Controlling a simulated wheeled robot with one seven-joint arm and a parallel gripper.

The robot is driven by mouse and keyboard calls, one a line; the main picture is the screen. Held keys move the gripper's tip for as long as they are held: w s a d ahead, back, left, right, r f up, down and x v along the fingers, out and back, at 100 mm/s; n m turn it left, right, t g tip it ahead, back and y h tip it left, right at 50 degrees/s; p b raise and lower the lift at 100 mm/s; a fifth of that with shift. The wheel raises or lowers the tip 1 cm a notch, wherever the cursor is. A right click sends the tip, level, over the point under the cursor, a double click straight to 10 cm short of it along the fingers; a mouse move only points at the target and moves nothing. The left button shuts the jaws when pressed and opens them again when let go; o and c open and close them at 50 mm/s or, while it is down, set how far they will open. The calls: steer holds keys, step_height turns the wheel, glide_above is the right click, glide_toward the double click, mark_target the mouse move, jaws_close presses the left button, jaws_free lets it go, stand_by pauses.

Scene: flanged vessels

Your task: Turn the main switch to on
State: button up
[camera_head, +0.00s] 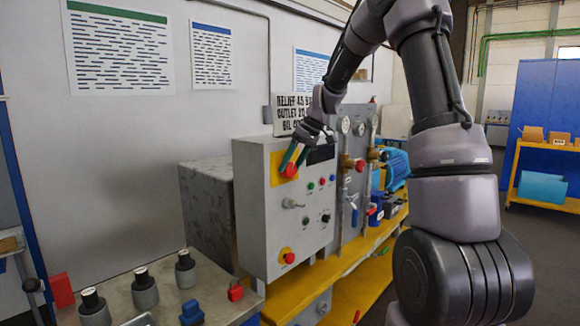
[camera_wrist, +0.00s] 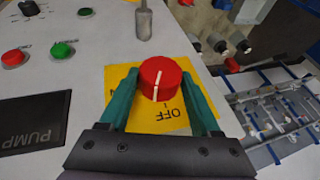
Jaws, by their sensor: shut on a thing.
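The main switch is a red round knob (camera_head: 290,171) on a yellow plate at the upper part of the grey control box (camera_head: 262,215). In the wrist view the red knob (camera_wrist: 160,79) has a white line running nearly straight up and down the picture. The yellow plate (camera_wrist: 118,85) shows the word OFF, upside down, just below the knob. My gripper (camera_head: 293,157) is at the knob, its teal fingers on both sides of it. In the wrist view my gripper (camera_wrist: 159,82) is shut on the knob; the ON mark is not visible.
The box also carries a dark display (camera_head: 320,154), small buttons, a toggle lever (camera_head: 293,204) and a lower red button (camera_head: 287,256). Gauges and valves stand right of it on a yellow bench. A workbench with several dark-capped cylinders (camera_head: 145,288) is at the front left.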

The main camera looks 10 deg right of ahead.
steer(key=g+y, duration=0.1)
steer(key=m+g+y, duration=0.1)
steer(key=y, duration=0.1)
steer(key=g+y, duration=0.1)
steer(key=y, duration=0.1)
steer(key=shift+w+d+f+m, duration=0.3)
steer(key=shift+w+d, duration=0.05)
steer(key=shift+d, duration=0.05)
steer(key=y, duration=0.1)
steer(key=g+y, duration=0.1)
steer(key=y, duration=0.1)
steer(key=shift+d+f+m, duration=0.1)
steer(key=shift+f+m, duration=0.1)
steer(key=shift+m, duration=0.2)
steer(key=shift+f+m+g+y, duration=0.15)
steer(key=shift+m+g+y, duration=0.25)
steer(key=shift+g+y, duration=0.55)
steer(key=shift+t+y, duration=0.25)
steer(key=shift+y, duration=0.2)
steer(key=o, duration=1.4)
